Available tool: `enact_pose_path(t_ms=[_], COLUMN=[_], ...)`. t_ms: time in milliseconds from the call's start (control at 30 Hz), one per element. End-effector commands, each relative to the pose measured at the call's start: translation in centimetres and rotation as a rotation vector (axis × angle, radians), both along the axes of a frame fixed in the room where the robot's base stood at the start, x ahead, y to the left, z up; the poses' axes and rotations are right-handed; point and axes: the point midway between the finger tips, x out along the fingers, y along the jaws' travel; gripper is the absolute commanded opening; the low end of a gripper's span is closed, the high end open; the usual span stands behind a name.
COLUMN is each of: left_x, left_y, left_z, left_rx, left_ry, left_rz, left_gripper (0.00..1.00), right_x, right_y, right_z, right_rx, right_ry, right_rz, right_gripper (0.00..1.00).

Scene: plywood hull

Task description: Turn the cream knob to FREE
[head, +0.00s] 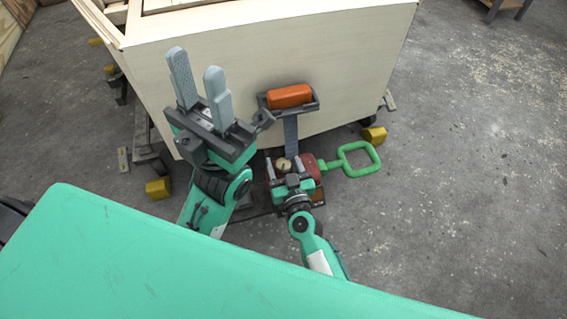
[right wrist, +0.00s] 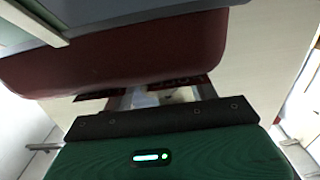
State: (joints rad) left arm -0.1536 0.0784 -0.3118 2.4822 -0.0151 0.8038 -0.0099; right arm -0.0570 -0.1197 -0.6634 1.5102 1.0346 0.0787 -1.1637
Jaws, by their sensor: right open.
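The cream knob (head: 284,164) sits on a dark red housing (head: 311,167) low in front of the plywood hull, in the head view. My right gripper (head: 284,168) is open, with its grey fingers on either side of the knob; I cannot tell whether they touch it. In the right wrist view the dark red housing (right wrist: 120,55) fills the upper part, and labels with red lettering are partly covered. The knob's pointer and its setting cannot be read. My left gripper (head: 195,64) is raised in front of the hull, open and empty, fingers pointing up.
A green loop handle (head: 375,158) sticks out right of the housing. An orange grip (head: 289,96) in a dark bracket stands above it, close to the plywood hull (head: 350,60). Yellow blocks (head: 158,188) lie on the floor.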

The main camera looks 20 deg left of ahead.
Motion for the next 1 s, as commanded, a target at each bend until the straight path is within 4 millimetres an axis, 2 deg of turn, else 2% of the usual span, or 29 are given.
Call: enact_pose_path(t_ms=[100,300,333,567,867,933,1000], left_x=[0.0,0.0,0.0,0.0,-0.1,-0.2,-0.7], left_y=[0.0,0.0,0.0,0.0,-0.1,0.0,-0.3], left_z=[0.1,0.1,0.1,-0.1,-0.7,-0.7,0.3], left_rx=[-0.001,0.000,0.000,0.000,0.003,0.003,-0.006], left_ry=[-0.005,-0.005,-0.005,0.000,-0.007,-0.022,-0.065], left_rz=[0.000,0.000,0.000,-0.001,-0.001,-0.002,-0.016], left_gripper=[0.36,0.36,0.36,0.36,0.36,0.36,0.36], right_x=[0.0,0.0,0.0,0.0,0.0,0.0,0.0], right_y=[0.0,0.0,0.0,-0.1,-0.1,-0.1,-0.1], right_z=[0.0,0.0,0.0,-0.1,-0.3,-0.3,-0.4], right_rx=[0.000,0.000,0.000,0.001,-0.003,-0.004,-0.004], right_ry=[0.000,0.000,0.000,-0.001,-0.004,-0.005,-0.005], right_rz=[0.000,0.000,0.000,0.015,0.129,0.164,0.199], right_gripper=[0.57,0.17,0.14,0.14,0.14,0.14,0.14])
